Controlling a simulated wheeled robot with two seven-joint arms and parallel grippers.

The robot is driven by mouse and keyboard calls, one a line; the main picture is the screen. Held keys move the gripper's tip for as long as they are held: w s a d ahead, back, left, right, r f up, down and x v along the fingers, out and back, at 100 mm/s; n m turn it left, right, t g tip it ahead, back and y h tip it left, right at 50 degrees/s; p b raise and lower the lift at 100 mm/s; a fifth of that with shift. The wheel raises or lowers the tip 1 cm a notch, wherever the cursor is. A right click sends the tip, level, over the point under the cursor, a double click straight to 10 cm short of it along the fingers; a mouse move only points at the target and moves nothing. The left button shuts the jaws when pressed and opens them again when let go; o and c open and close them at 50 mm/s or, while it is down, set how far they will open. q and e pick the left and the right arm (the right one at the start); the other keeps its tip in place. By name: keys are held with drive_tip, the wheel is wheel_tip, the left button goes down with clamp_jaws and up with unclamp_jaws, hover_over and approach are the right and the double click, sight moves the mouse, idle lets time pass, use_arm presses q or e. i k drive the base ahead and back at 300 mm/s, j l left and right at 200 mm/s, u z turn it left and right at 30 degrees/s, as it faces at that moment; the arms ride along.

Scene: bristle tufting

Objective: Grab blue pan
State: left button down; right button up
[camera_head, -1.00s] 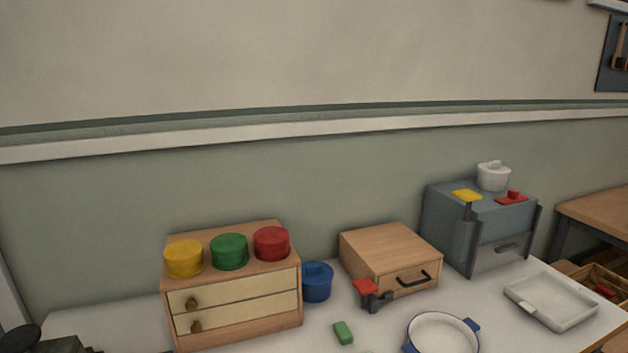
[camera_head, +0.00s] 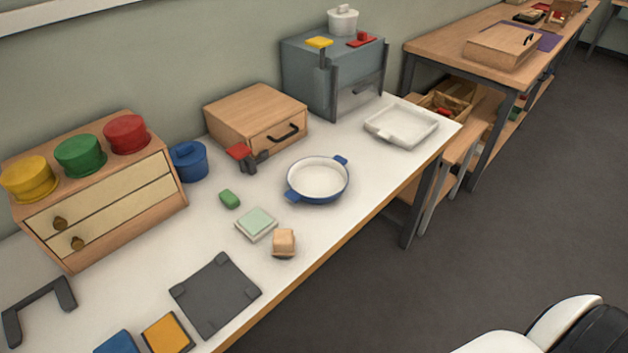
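The blue pan (camera_head: 318,179) sits upright on the white table, right of centre in the head view. It is round and shallow, with a white inside, a blue outer wall and two blue side handles. One handle points to the upper right and the other to the lower left. The pan looks empty and nothing covers it. Neither of my grippers can be made out in this view.
A red-topped dark item (camera_head: 246,157), green block (camera_head: 230,199), pale green square (camera_head: 257,225) and wooden block (camera_head: 284,242) lie near the pan. A white tray (camera_head: 401,126) is farther right.

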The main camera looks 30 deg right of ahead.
sight(317, 179)
drive_tip(key=l, duration=1.75)
drive_tip(key=i+u, duration=0.05)
